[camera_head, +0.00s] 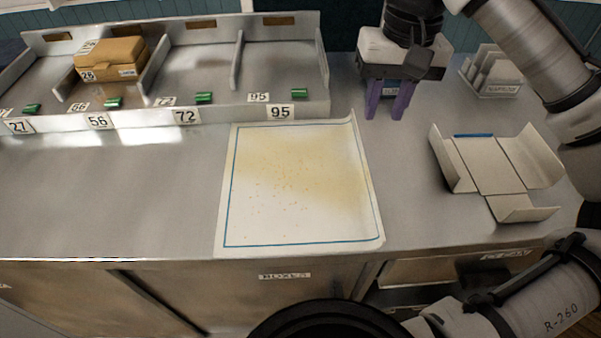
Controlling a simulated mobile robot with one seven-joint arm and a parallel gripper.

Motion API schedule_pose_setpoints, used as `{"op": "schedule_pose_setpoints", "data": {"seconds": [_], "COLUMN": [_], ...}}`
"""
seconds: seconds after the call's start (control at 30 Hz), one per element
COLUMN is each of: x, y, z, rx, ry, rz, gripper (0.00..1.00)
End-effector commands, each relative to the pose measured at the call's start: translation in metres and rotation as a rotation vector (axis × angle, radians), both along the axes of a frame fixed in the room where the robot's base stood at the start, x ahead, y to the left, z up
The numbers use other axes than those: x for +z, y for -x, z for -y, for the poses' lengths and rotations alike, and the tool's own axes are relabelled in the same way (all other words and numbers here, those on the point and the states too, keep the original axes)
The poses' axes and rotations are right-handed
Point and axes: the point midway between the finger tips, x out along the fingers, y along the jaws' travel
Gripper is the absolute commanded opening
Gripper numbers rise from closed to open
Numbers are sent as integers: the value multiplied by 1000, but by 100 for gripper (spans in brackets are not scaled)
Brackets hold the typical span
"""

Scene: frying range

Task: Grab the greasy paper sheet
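The greasy paper sheet (290,185) lies flat on the steel counter in the middle of the view. It is white with a thin blue border line, a yellowish grease stain over its upper half and brown specks. Its upper right corner and right edge curl up a little. My gripper (387,110) hangs above the counter, to the right of and beyond the sheet's upper right corner. Its two purple fingers point down and stand apart with nothing between them. It is not touching the sheet.
An unfolded cardboard box (490,165) lies at the right. A small rack (491,72) stands behind it. A divided steel tray (215,110) with numbered labels, green clips and a closed brown box (110,60) runs along the back left. The counter left of the sheet is clear.

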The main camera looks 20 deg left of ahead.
Motion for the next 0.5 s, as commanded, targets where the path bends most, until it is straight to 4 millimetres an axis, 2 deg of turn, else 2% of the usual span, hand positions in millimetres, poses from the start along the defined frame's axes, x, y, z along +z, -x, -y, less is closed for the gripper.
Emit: {"op": "schedule_pose_setpoints", "data": {"seconds": [0.2, 0.3, 0.5], "x": [-42, -54, -67], "y": [1, 1, 1], "z": [-2, -3, -5], "rx": [0, 1, 1], "ry": [-1, -1, -1], "rz": [-1, 0, 1], "gripper": [29, 29, 29]}}
